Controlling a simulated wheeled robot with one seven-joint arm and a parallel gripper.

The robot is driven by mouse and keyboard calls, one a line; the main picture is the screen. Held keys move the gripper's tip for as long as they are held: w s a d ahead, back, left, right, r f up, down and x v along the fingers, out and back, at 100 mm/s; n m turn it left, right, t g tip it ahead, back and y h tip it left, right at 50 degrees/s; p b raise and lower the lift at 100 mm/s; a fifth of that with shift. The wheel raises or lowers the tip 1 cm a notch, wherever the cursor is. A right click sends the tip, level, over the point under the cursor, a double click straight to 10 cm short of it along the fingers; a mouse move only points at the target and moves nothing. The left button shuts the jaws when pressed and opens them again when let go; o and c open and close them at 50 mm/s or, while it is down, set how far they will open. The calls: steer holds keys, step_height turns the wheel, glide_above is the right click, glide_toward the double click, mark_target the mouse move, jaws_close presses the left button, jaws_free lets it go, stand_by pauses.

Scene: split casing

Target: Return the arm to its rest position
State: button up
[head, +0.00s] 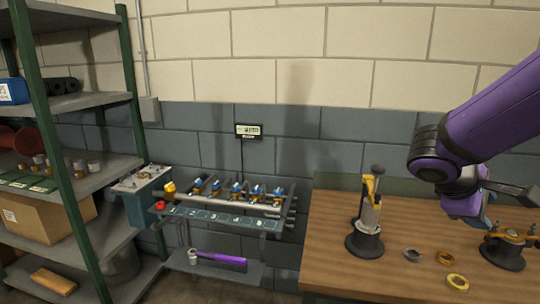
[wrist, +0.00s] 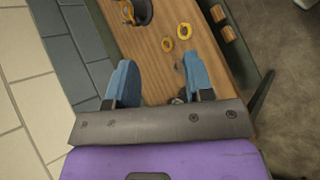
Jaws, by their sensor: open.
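My purple arm (head: 495,115) reaches in from the right over the wooden workbench (head: 335,270). My gripper shows in the wrist view (wrist: 160,85) with its two blue fingers spread wide apart and nothing held between them. In the head view the gripper is partly hidden by the wrist. A stand with a yellow and grey casing piece (head: 368,215) is upright on the bench, left of my arm. A second round dark fixture with yellow parts (head: 505,245) sits below and right of my wrist.
A grey ring (head: 412,255) and two yellow rings (head: 445,258) (head: 457,281) lie loose on the bench. A rack with several blue and brass valves (head: 235,195) stands against the wall. A shelf unit (head: 80,105) stands at the left. Air above the bench's left part is clear.

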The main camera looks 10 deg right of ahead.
steer(key=s+a+r+m+t+y, duration=0.2)
steer(key=s+a+r+m+y, duration=0.1)
steer(key=a+y, duration=0.2)
steer(key=s+a+r+m+t+y, duration=0.3)
steer(key=s+a+y, duration=0.1)
steer(key=a, duration=0.5)
steer(key=shift+a+r+y, duration=0.35)
steer(key=shift+r+y, duration=0.05)
steer(key=shift+y, duration=0.1)
steer(key=shift+c, duration=0.5)
